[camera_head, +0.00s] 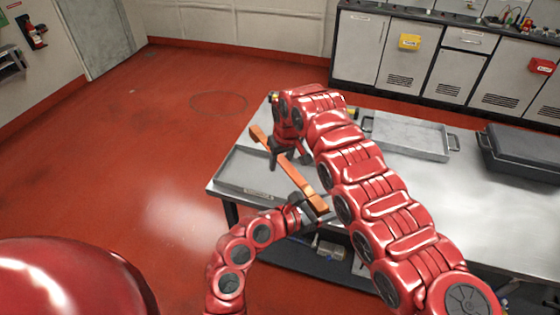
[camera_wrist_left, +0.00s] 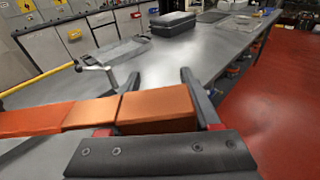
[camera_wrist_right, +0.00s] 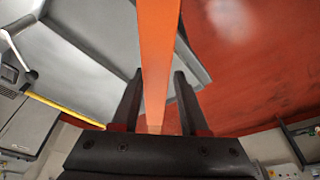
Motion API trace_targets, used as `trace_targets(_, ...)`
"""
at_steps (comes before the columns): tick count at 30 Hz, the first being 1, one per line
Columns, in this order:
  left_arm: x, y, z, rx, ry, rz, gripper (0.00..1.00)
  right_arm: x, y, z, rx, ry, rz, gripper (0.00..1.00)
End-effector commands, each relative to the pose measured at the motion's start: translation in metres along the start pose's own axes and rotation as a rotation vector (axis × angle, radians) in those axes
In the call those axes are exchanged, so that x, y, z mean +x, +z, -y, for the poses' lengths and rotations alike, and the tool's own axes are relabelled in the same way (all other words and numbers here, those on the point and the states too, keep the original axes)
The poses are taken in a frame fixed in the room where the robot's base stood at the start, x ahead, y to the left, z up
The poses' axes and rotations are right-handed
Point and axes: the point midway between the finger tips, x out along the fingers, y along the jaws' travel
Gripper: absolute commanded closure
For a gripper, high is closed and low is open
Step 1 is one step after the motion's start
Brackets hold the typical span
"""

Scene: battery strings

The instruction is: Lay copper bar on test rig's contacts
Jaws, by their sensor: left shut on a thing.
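The copper bar (camera_head: 290,170) is a long orange bar held slantwise over the near left end of the table. My left gripper (camera_head: 309,204) is shut on its near end, which also shows between the fingers in the left wrist view (camera_wrist_left: 157,107). My right gripper (camera_head: 283,151) is around the bar nearer its far end. In the right wrist view the bar (camera_wrist_right: 158,60) runs between its fingers, which stand apart with gaps beside the bar. The test rig and its contacts cannot be made out for certain; my right arm hides part of the table.
A yellow rod (camera_wrist_left: 38,80) and a metal handle (camera_wrist_left: 97,67) lie beyond the bar. A shallow grey tray (camera_head: 245,188) is at the table's left end. A handled metal tray (camera_head: 410,138) and a black case (camera_head: 525,150) stand farther right. Cabinets (camera_head: 405,70) line the back wall.

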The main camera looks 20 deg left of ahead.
Motion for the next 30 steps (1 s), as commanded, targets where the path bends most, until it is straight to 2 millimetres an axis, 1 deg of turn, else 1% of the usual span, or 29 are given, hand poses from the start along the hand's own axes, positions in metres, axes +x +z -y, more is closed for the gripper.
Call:
trace_targets(1, 0.0, 0.0017, 0.0, 0.004, 0.0, 0.003, 1.0, 0.0001, 0.0002, 0.0028, -0.003, -0.004, 0.002, 0.74)
trace_targets(5, 0.0001, 0.0015, 0.0002, 0.004, -0.001, 0.002, 1.0, 0.0002, 0.0002, 0.004, -0.004, -0.006, 0.002, 0.98)
trace_targets(6, 0.0001, 0.0015, 0.0003, 0.004, -0.001, 0.002, 1.0, 0.0003, 0.0002, 0.0043, -0.004, -0.006, 0.002, 1.0)
trace_targets(30, 0.0005, 0.0008, 0.0011, 0.003, -0.004, 0.001, 1.0, 0.0003, 0.0, 0.0074, -0.006, -0.01, 0.002, 1.0)
